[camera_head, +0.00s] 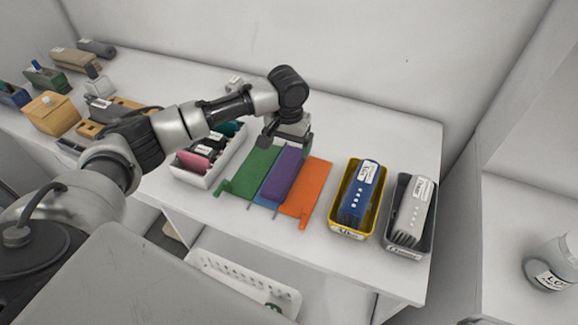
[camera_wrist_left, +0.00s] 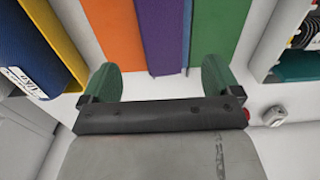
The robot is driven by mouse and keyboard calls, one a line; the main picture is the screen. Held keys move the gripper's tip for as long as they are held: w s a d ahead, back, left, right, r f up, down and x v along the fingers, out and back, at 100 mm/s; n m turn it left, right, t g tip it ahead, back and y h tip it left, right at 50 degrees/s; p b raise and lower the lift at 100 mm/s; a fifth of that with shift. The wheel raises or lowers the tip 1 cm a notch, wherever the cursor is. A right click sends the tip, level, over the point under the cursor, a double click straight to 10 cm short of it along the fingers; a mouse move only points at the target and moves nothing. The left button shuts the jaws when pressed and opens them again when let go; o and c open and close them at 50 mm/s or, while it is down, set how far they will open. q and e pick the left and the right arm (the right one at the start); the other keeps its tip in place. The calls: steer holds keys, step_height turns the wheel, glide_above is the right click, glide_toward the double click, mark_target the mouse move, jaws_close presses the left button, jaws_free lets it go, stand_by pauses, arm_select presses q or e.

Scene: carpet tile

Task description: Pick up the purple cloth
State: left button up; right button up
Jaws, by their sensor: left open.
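The purple cloth (camera_head: 285,172) lies on the white table between a green cloth (camera_head: 250,172) and an orange cloth (camera_head: 308,187). In the left wrist view the purple cloth (camera_wrist_left: 163,35) runs away from the gripper, with the orange on its left and the green on its right. My left gripper (camera_head: 285,146) is at the far end of the purple cloth. In the left wrist view its two green fingertips (camera_wrist_left: 160,80) are spread wide on either side of the purple cloth's end, with nothing held. Whether they touch the cloth cannot be told.
A white bin (camera_head: 203,178) with dark and pink items stands left of the cloths. A yellow bin (camera_head: 335,228) with a blue item and a dark bin (camera_head: 388,243) with a grey item stand right. A blue strip (camera_head: 264,200) shows between green and purple.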

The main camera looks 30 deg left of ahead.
mark_target(285, 169)
arm_select(q)
steer(key=shift+s+f, duration=0.25)
steer(key=shift+f, duration=0.95)
steer(key=shift+w+f, duration=0.1)
steer(key=shift+f, duration=0.25)
steer(key=f+p, duration=0.1)
steer(key=f, duration=0.1)
steer(key=s+f+p, duration=0.1)
steer(key=f, duration=0.1)
steer(key=shift+f, duration=0.6)
steer(key=shift+w, duration=0.1)
steer(key=c, duration=1)
arm_select(e)
steer(key=shift+s+d+r, duration=0.1)
steer(key=shift+s+r, duration=0.25)
steer(key=shift+r, duration=0.2)
steer(key=shift+s+r, duration=0.35)
steer(key=shift+r, duration=0.2)
